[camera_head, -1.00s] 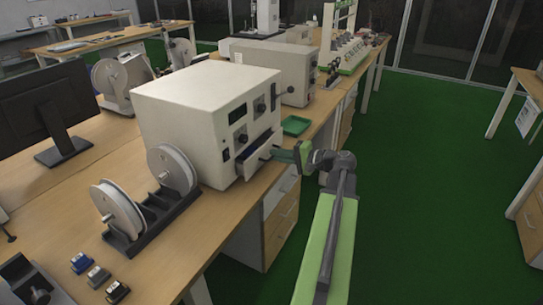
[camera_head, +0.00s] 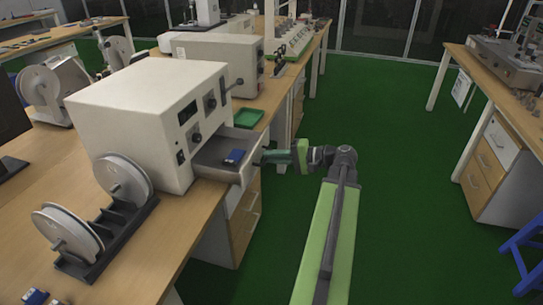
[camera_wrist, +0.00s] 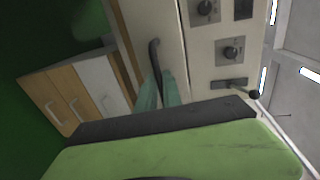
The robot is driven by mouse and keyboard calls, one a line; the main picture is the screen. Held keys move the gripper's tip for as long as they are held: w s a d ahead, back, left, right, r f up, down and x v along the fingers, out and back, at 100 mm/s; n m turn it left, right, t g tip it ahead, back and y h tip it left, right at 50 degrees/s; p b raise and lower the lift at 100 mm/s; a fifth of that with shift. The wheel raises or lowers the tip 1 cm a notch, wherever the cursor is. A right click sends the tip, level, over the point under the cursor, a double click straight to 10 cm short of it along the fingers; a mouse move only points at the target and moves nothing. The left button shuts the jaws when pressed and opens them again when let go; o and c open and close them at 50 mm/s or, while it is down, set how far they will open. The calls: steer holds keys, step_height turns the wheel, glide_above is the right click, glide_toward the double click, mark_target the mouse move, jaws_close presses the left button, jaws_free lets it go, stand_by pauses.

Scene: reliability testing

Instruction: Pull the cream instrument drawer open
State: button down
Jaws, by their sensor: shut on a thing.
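The cream instrument drawer (camera_head: 217,174) stands out of the cream instrument box (camera_head: 150,115) at bench height, its inside showing. A small blue block (camera_head: 234,157) lies in it. My gripper (camera_head: 266,157) is at the drawer's front, on its right side. In the wrist view the teal fingers (camera_wrist: 158,92) are closed around the dark bar handle (camera_wrist: 154,58) on the cream drawer front (camera_wrist: 150,22). The fingertips partly hide the handle.
A green tray (camera_head: 248,118) lies on the bench just beyond the drawer. Two white reels (camera_head: 122,180) on a dark stand are in front of the box. Wooden drawer cabinets (camera_head: 243,225) are below the bench. Green floor (camera_head: 390,150) is clear to the right.

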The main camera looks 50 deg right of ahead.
steer(key=shift+w+d, duration=0.1)
steer(key=c, duration=1.5)
jaws_free()
steer(key=shift+w, duration=0.1)
steer(key=shift+a, duration=0.2)
steer(key=p+v, duration=0.3)
steer(key=v, duration=1.4)
steer(key=shift+s+d+p, duration=0.1)
steer(key=shift+s+p, duration=0.1)
steer(key=shift+p, duration=0.1)
steer(key=shift+f, duration=0.1)
